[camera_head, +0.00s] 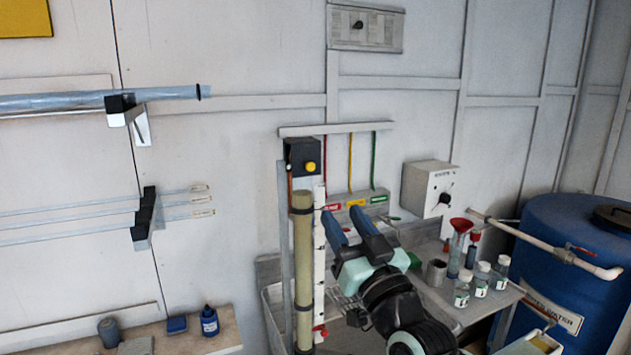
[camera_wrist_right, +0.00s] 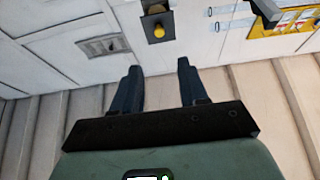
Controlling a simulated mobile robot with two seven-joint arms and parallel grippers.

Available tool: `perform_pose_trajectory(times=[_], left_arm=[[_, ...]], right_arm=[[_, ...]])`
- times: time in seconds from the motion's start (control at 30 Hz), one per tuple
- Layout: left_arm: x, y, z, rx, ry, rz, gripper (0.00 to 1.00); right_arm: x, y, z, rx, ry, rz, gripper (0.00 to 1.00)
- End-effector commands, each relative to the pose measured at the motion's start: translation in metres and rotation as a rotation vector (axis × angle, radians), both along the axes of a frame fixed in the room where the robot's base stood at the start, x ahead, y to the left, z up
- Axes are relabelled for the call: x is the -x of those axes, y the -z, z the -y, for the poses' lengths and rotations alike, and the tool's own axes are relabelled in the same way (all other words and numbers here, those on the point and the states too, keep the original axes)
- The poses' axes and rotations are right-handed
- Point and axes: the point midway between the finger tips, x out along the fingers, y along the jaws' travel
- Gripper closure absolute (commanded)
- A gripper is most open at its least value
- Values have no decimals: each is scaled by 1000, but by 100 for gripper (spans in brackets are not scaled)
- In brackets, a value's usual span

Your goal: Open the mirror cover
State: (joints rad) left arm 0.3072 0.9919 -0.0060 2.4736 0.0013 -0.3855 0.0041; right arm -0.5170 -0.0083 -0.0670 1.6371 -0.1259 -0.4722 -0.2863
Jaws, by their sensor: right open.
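No part in view is clearly marked as the mirror cover, so I cannot tell which it is. A black box with a yellow knob (camera_head: 301,157) sits at the top of an upright tan tube (camera_head: 303,260). A black box with a yellow knob (camera_wrist_right: 158,25) also shows ahead of the fingers in the right wrist view. My right gripper (camera_head: 343,213) is open and empty, just right of the tube and below the black box. Its two dark blue fingers (camera_wrist_right: 158,65) stand apart in the wrist view. My left gripper is out of view.
A white control box (camera_head: 427,188) is on the wall to the right. Bottles (camera_head: 481,280) and a red funnel (camera_head: 461,225) stand on a bench. A blue barrel (camera_head: 570,245) is at right. Wall racks (camera_head: 145,215) hold thin tubes at left. A labelled panel (camera_head: 365,28) is high up.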

Motion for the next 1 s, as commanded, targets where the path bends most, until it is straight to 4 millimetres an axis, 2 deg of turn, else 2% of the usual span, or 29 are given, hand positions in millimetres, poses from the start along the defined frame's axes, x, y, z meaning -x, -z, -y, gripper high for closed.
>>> perform_pose_trajectory(times=[0.17, 0.4, 0.6, 0.8, 1.0], left_arm=[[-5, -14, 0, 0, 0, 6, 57], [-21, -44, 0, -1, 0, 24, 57], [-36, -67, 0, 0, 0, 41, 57], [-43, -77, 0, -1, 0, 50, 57], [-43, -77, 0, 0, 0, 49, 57]], right_arm=[[-23, -12, -8, 1, 0, -1, 57], [-69, -34, -23, 2, 0, 0, 57], [-99, -47, -32, 1, 0, -1, 57], [-114, -51, -37, 1, 0, -2, 57], [-115, -49, -37, 0, 1, -3, 57]])
